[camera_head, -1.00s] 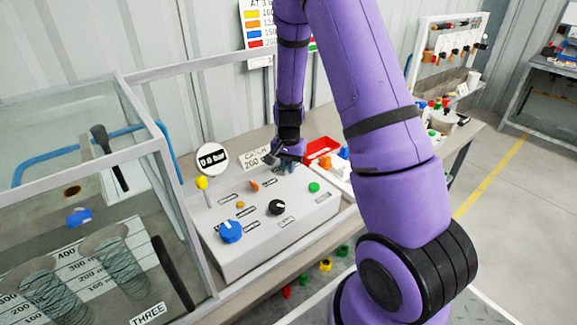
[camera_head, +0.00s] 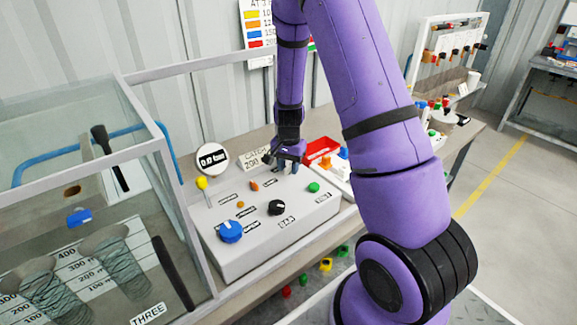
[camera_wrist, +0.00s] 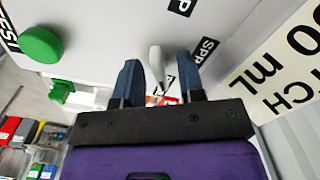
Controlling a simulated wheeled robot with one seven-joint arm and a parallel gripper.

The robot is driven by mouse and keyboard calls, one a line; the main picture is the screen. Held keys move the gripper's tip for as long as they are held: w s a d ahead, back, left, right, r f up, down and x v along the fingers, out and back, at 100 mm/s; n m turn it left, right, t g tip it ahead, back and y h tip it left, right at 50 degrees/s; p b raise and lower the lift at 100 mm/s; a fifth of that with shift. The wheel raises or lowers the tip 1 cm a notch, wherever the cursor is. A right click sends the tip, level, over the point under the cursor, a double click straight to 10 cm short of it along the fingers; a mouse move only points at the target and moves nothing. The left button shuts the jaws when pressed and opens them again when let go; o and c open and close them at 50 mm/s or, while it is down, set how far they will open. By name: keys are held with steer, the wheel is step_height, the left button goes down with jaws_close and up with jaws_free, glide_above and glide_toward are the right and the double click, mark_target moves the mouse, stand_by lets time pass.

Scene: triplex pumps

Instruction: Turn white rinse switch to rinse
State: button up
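The white rinse switch (camera_wrist: 155,60) is a small white lever standing up from the grey control panel (camera_wrist: 110,22) in the wrist view. My gripper (camera_wrist: 158,68) is open, with one blue finger on each side of the lever and a visible gap on both sides. I cannot tell how deep the lever sits between the fingers. In the head view my gripper (camera_head: 288,167) is low over the back right part of the panel (camera_head: 262,243) and hides the switch.
The panel also bears a blue knob (camera_head: 231,232), a black knob (camera_head: 276,208), a yellow-tipped lever (camera_head: 202,184), orange controls and a green button (camera_head: 314,187). A gauge (camera_head: 212,159) and a catch label (camera_head: 256,158) stand behind. A red tray (camera_head: 321,149) lies right.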

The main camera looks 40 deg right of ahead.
steer(key=shift+r, duration=0.1)
step_height(320, 180, up, 11)
stand_by(0.5)
stand_by(0.4)
step_height(320, 180, up, 9)
steer(key=n+t, duration=0.1)
steer(key=n, duration=0.2)
glide_above(289, 166)
steer(key=s+a, duration=0.4)
steer(key=a, duration=0.1)
steer(key=s+a+r+n+t, duration=0.2)
steer(key=s+a+r+n, duration=0.1)
steer(key=s+r, duration=0.45)
steer(key=s+a+r+n+t, duration=0.1)
steer(key=s+a+r+n, duration=0.1)
steer(key=s, duration=0.5)
steer(key=s+a+r+n+t, duration=0.1)
steer(key=s+a+r+n, duration=0.2)
steer(key=s, duration=0.5)
steer(key=shift+r+n, duration=0.4)
steer(key=shift+r, duration=0.45)
steer(key=shift+o, duration=0.5)
steer(key=shift+w, duration=0.1)
